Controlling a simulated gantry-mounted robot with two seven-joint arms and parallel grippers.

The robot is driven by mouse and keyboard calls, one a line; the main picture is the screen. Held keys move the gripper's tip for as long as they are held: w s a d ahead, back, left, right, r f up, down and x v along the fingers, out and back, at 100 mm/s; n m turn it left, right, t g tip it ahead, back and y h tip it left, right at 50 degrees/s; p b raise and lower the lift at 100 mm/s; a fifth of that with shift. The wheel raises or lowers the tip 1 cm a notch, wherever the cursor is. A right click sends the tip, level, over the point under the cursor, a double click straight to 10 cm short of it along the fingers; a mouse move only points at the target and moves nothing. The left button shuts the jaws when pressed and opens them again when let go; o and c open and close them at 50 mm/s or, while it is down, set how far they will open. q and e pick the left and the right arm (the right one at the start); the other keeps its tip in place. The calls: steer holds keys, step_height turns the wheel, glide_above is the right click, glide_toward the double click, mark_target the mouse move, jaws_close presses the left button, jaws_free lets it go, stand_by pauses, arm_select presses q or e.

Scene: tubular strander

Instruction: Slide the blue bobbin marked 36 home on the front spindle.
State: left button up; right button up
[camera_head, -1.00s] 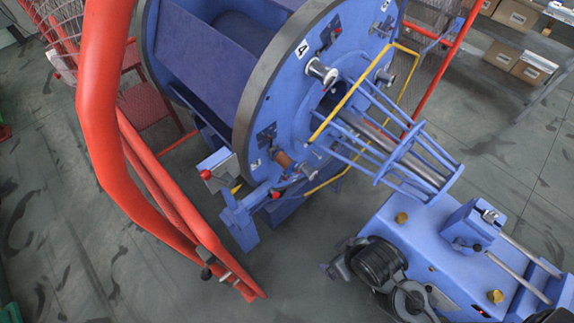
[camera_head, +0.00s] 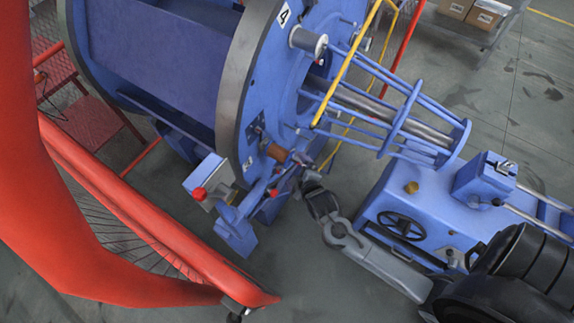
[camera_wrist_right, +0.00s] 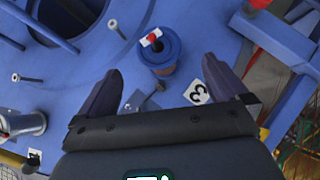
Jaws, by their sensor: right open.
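A small blue-flanged bobbin (camera_wrist_right: 160,50) with a copper-brown body shows in the right wrist view, just beyond my fingertips. A white label and a red tip show on its face; I cannot read the marking. In the head view its brown body (camera_head: 277,152) shows at the lower front of the big blue disc (camera_head: 262,85). The spindle is mostly hidden, and I cannot tell how far along it the bobbin sits. My right gripper (camera_head: 304,170) is open, close to the bobbin's outer end. In the wrist view its dark fingers (camera_wrist_right: 163,65) flank the bobbin, apparently without touching. My left gripper is out of view.
A plate marked 3 (camera_wrist_right: 198,92) is beside the bobbin. A blue arm with red knobs (camera_head: 200,193) juts out below. Yellow bars (camera_head: 345,65) and a blue rod cage (camera_head: 400,120) stand right. A red guard rail (camera_head: 150,235) is at left.

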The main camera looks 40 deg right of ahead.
mark_target(285, 157)
steer(key=x, duration=0.9)
steer(key=shift+w+a+r, duration=0.1)
steer(key=shift+r, duration=0.05)
steer(key=shift+w+d+f, duration=0.2)
steer(key=shift+w+f, duration=0.15)
steer(key=shift+w, duration=0.25)
steer(key=c, duration=1.5)
steer(key=shift+w+f, duration=0.1)
